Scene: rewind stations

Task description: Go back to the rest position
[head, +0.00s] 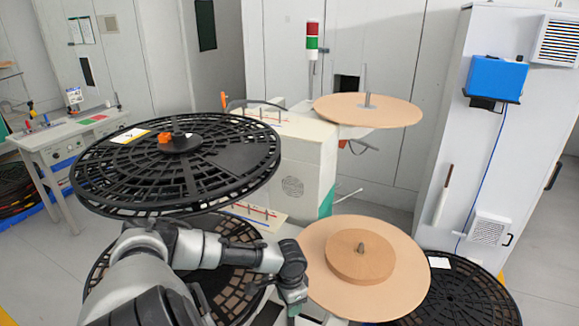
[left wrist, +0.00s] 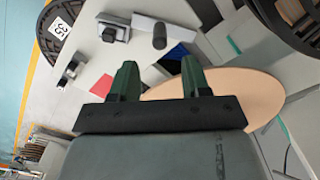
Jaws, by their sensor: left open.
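My left arm comes in from the bottom of the head view. My left gripper (head: 293,299) hangs low beside the left edge of the lower tan disc (head: 405,270); whether it touches the disc cannot be told. In the left wrist view my left gripper (left wrist: 158,78) is open, two green fingers apart with nothing between them. A tan disc (left wrist: 258,92) lies behind and right of the fingers. My right gripper is not in view.
A large black reel (head: 225,155) stands close above my left arm. The pale rewind machine (head: 295,165) carries an upper tan disc (head: 390,108). Another black reel (head: 465,290) is low at right. A tall cabinet (head: 440,130) stands right; a workbench (head: 50,145) stands left.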

